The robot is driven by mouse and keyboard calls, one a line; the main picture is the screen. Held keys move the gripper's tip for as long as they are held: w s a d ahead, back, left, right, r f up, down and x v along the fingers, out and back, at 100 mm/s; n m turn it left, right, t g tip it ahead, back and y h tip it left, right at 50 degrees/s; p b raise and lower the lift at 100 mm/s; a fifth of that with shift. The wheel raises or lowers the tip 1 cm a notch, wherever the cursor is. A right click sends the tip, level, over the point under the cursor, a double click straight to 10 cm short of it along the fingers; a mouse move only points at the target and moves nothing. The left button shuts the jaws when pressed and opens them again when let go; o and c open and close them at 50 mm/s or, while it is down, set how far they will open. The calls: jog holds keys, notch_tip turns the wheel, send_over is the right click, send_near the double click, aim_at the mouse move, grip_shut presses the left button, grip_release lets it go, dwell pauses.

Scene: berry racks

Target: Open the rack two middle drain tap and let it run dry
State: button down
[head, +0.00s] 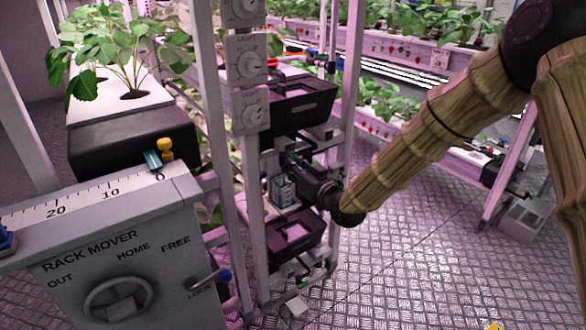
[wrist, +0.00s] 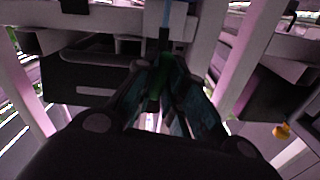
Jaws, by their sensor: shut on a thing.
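My gripper (head: 290,163) reaches in from the right between the posts of the rack, at its middle level, below a black trough end (head: 300,103). In the wrist view its fingers (wrist: 166,68) are closed around a small green part (wrist: 156,84), which looks like the handle of the drain tap. No running water can be made out.
A grey rack mover box (head: 120,265) with a wheel and lever stands at the front left. Grey dial plates (head: 248,62) line a post. A lower black trough end (head: 293,238) sits below my gripper.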

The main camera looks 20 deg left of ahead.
jog(key=shift+n, duration=1)
jog(key=c, duration=1.5)
grip_release()
jog(key=shift+d, duration=0.1)
jog(key=v, duration=1.2)
